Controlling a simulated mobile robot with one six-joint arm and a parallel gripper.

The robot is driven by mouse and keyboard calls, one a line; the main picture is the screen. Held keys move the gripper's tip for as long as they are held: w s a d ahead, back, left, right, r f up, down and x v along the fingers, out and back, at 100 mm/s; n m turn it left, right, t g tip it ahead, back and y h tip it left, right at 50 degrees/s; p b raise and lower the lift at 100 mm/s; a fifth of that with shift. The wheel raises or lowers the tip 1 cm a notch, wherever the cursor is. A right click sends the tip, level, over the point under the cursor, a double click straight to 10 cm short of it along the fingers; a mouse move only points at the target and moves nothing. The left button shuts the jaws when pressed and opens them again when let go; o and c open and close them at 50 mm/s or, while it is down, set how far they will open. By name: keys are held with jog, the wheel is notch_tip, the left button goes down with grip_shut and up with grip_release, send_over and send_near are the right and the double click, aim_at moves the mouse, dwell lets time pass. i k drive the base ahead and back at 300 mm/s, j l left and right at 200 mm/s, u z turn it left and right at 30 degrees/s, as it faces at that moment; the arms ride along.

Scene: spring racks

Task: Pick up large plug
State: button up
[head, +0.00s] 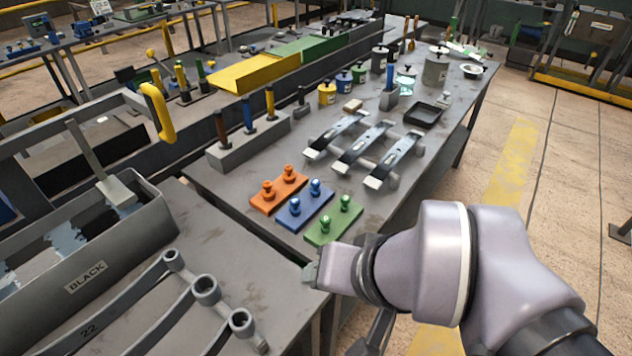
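Three small plates with upright knobbed plugs lie on the grey bench in the head view: an orange plate (262,205), a blue plate (290,222) and a green plate (322,238). The plugs come in orange (288,174), blue (315,187) and green (346,203), two on each plate. I cannot tell for certain which one is the large plug. The end of my arm, with my gripper (312,275), is just in front of the green plate, near the bench edge. The fingers are mostly hidden, so their opening does not show.
A grey bin marked BLACK (120,255) and ringed bars (208,290) stand left. Open floor lies right.

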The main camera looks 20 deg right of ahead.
aim_at(267, 192)
jog(key=u, duration=1.25)
jog(key=k+l+u, duration=0.2)
jog(key=l, duration=0.25)
jog(key=l+u, duration=0.3)
jog(key=l, duration=0.25)
jog(key=l+u, duration=0.3)
jog(key=l, duration=0.3)
jog(key=k+l+u, duration=0.15)
jog(key=l+u, duration=0.15)
jog(key=l, duration=0.2)
jog(key=i+l+u, duration=0.15)
jog(key=i+l, duration=0.05)
jog(key=l, duration=0.1)
